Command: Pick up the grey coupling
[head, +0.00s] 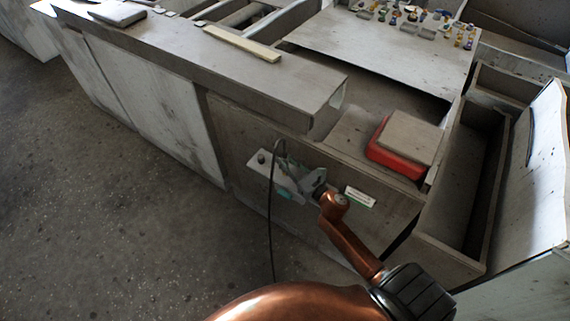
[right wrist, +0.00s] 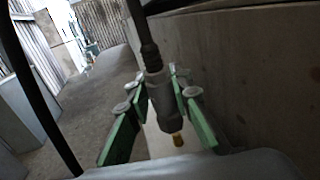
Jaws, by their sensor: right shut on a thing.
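The grey coupling (right wrist: 162,95) is a short cylinder with a black hose (right wrist: 147,45) at its upper end and a brass tip at its lower end. In the right wrist view it stands between the green-sided fingers of my right gripper (right wrist: 160,100), which are shut on it. In the head view my right gripper (head: 286,172) is beside the front panel of the grey console. There the coupling is too small and covered to make out, but a thin black hose (head: 270,220) hangs down by the fingers. My left gripper is not in view.
The worn grey console (head: 240,68) stands close by the gripper. A red box (head: 385,156) with a grey top sits on its lower shelf. A deep open bin (head: 475,185) is at right. Open dark floor (head: 120,220) lies at left. A second black hose runs down the wrist view's left.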

